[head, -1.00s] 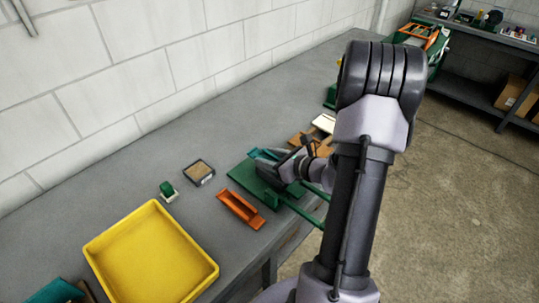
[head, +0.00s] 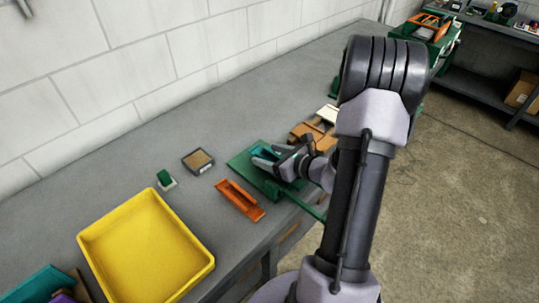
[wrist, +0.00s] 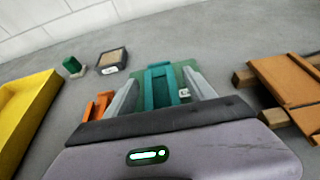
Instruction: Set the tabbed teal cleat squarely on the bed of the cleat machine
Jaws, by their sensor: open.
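The teal cleat (wrist: 161,88) lies between the two spread fingers of my gripper (wrist: 160,90) in the wrist view, with a visible gap to each finger. It rests on or just above the green bed of the cleat machine (wrist: 181,72); contact is hard to tell. It looks roughly lined up with the bed. In the head view my gripper (head: 263,159) is open low over the green bed (head: 241,163), and the teal cleat (head: 266,152) is partly hidden by the fingers. The cleat's near end is hidden by my gripper in the wrist view.
An orange channel piece (head: 240,200) lies just left of the bed. A yellow tray (head: 198,268), a small green-topped block (head: 166,180) and a dark square box (head: 198,161) stand further left. Brown pieces on wood (wrist: 288,80) are close on the right.

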